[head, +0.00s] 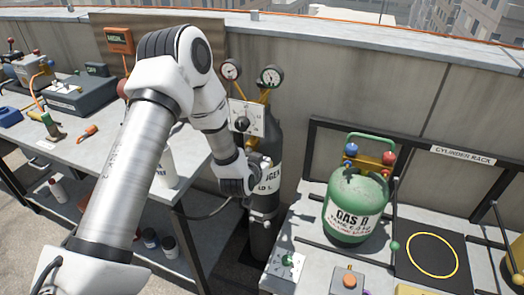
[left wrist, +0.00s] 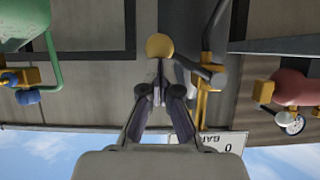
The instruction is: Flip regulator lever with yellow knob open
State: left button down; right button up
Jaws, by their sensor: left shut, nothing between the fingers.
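The yellow knob (left wrist: 159,46) shows in the left wrist view, just beyond my fingertips. A dark grey lever (left wrist: 205,74) runs from the brass regulator body (left wrist: 206,98) toward the knob. My left gripper (left wrist: 160,88) is shut and empty, its tips close to the knob; I cannot tell if they touch. In the head view my left gripper (head: 262,170) is in front of the dark gas cylinder (head: 266,215), below the white dial plate (head: 246,118) and the two gauges (head: 271,77). The knob is not clearly visible there. My right gripper is not in view.
A green gas tank (head: 357,205) with red and blue knobs stands on the right bench, by the cylinder rack sign (head: 463,150). The left workbench (head: 95,150) holds tools and a grey box. A concrete wall (head: 400,90) stands behind.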

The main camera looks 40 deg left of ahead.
pick_arm(q)
jog(key=a+f+m+y, duration=0.3)
jog(key=f+m+y, duration=0.2)
jog(key=m, duration=0.2)
jog(key=shift+s+a+f+y+p, duration=0.3)
jog(key=shift+s+y+p, duration=0.05)
jog(key=shift+s+y, duration=0.1)
dwell(0.7)
